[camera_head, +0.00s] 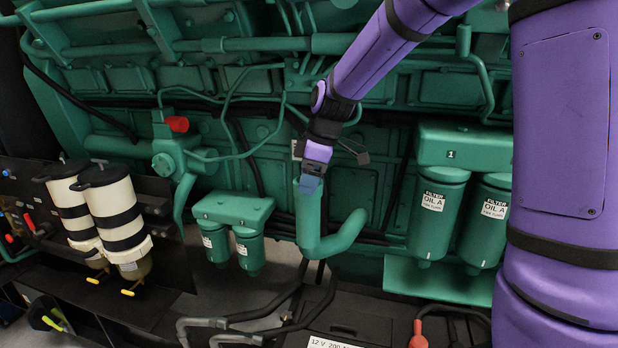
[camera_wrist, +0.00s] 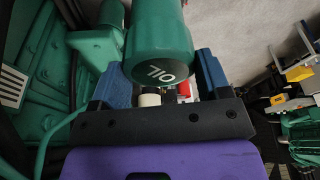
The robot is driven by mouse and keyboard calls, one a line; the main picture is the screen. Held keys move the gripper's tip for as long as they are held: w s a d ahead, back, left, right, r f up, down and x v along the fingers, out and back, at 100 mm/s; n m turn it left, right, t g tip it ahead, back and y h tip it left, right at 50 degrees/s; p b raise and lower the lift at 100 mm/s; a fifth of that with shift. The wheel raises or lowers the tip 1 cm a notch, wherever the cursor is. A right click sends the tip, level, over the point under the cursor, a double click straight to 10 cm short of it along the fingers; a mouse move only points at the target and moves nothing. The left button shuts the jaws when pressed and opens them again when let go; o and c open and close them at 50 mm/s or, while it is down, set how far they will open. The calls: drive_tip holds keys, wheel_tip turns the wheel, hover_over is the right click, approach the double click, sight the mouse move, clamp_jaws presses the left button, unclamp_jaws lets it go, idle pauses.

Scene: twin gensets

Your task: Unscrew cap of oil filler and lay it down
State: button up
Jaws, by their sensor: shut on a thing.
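The oil filler is a bent green pipe (camera_head: 307,225) rising in front of the green engine, its upper end at my gripper. My gripper (camera_head: 309,185) points down at the pipe's top. Its blue fingers lie on both sides of the cap in the wrist view (camera_wrist: 157,82), shut on it. In the head view the cap is hidden by the fingers.
Green oil filters (camera_head: 437,212) hang to the right, smaller filters (camera_head: 247,250) to the left. White canisters with black bands (camera_head: 118,215) stand at far left. A dark battery box (camera_head: 355,318) with cables lies below. Pipes run close behind my gripper.

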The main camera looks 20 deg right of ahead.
drive_tip(key=shift+r, duration=0.1)
drive_tip(key=n+g, duration=0.1)
drive_tip(key=n, duration=0.3)
drive_tip(key=shift+w+n, duration=0.15)
drive_tip(key=shift+n, duration=0.15)
drive_tip(key=o, duration=1)
drive_tip(key=shift+c, duration=0.2)
